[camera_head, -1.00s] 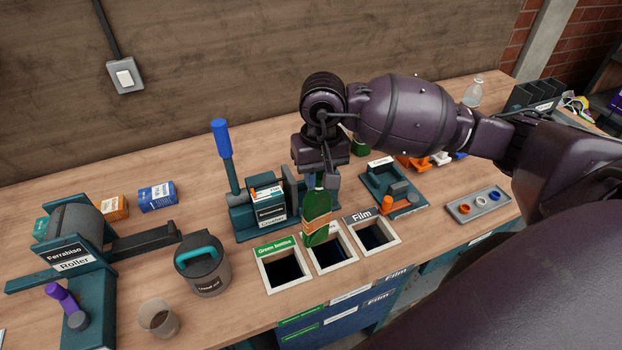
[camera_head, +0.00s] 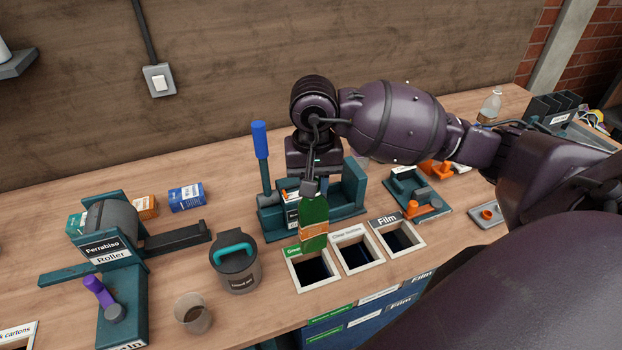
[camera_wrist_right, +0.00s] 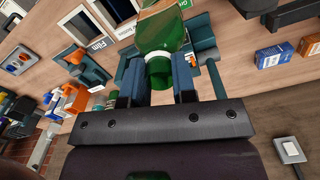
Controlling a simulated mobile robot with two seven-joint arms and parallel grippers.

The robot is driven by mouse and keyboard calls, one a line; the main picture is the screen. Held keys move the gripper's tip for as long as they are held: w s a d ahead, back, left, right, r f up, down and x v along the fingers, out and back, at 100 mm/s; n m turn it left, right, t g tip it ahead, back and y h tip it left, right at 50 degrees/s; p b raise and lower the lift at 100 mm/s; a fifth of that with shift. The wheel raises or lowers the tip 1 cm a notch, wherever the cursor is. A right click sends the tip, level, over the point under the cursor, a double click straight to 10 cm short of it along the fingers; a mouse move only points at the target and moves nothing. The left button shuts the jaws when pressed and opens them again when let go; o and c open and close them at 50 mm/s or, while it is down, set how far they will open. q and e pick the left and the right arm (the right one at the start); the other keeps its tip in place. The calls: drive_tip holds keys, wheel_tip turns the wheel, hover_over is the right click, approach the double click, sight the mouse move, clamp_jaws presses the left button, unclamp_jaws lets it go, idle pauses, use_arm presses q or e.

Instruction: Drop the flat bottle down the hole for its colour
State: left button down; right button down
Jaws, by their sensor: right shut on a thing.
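The flat green bottle (camera_head: 313,222) hangs upright from my right gripper (camera_head: 314,188), with an orange-tan label low on its body. The gripper is shut on its neck; the right wrist view shows the green bottle (camera_wrist_right: 166,45) between the two fingers (camera_wrist_right: 160,85). In the head view the bottle's base overlaps the back edge of the green-labelled hole (camera_head: 312,270). The hole labelled clear bottles (camera_head: 357,253) is to its right, and the Film hole (camera_head: 398,237) is further right. My left gripper is not in view.
A teal press with a blue-handled lever (camera_head: 261,150) stands behind the holes. A lidded dark jug (camera_head: 238,268) and a clear cup (camera_head: 193,312) stand left of them. The roller (camera_head: 112,225) is further left. A teal fixture with orange parts (camera_head: 414,195) is at right.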

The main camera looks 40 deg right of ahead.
sight(312, 223)
drive_tip(key=shift+a+f, duration=0.15)
drive_tip(key=shift+f, duration=0.75)
wheel_tip(312, 223, down, 4)
drive_tip(key=shift+f+b, duration=0.1)
drive_tip(key=shift+b, duration=0.75)
wheel_tip(312, 223, down, 6)
drive_tip(key=b, duration=0.5)
drive_tip(key=shift+b, duration=0.35)
drive_tip(key=c, duration=0.8)
unclamp_jaws()
drive_tip(key=shift+c, duration=0.2)
wheel_tip(312, 223, up, 10)
drive_tip(key=shift+f, duration=0.2)
drive_tip(key=shift+r, duration=0.65)
